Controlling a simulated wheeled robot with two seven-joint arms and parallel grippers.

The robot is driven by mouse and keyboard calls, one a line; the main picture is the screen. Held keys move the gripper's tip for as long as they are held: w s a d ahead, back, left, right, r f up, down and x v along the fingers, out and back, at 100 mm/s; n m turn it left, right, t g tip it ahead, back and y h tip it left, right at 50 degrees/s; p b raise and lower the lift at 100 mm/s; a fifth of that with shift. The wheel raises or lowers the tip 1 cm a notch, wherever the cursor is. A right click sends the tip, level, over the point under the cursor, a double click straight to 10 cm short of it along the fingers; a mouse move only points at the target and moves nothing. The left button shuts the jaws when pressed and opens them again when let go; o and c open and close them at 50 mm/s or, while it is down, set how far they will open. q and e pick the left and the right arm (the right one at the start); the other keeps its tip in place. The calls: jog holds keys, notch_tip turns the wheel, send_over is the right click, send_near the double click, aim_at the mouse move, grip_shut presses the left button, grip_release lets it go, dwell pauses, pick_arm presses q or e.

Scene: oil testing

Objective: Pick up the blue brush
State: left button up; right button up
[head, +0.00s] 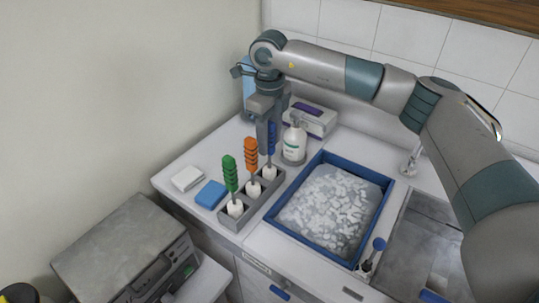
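The blue brush (271,139) stands upright in the far slot of a grey rack (247,216), its white lower end (269,173) in the slot. The green brush (230,174) and orange brush (251,155) stand in the nearer slots. My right gripper (268,143) points down from above, with its fingers at the blue brush's handle. The fingers partly hide the handle, and I cannot tell whether they are closed on it. My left gripper is not in view.
A white pump bottle (294,143) and a tissue box (311,119) stand close behind the rack. A blue-rimmed tray (314,249) of white pieces lies to the right. A blue sponge (211,194) and white pad (187,178) lie left. Another blue-topped tool (378,245) stands by the sink.

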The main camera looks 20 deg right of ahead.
dwell(0.4)
grip_shut()
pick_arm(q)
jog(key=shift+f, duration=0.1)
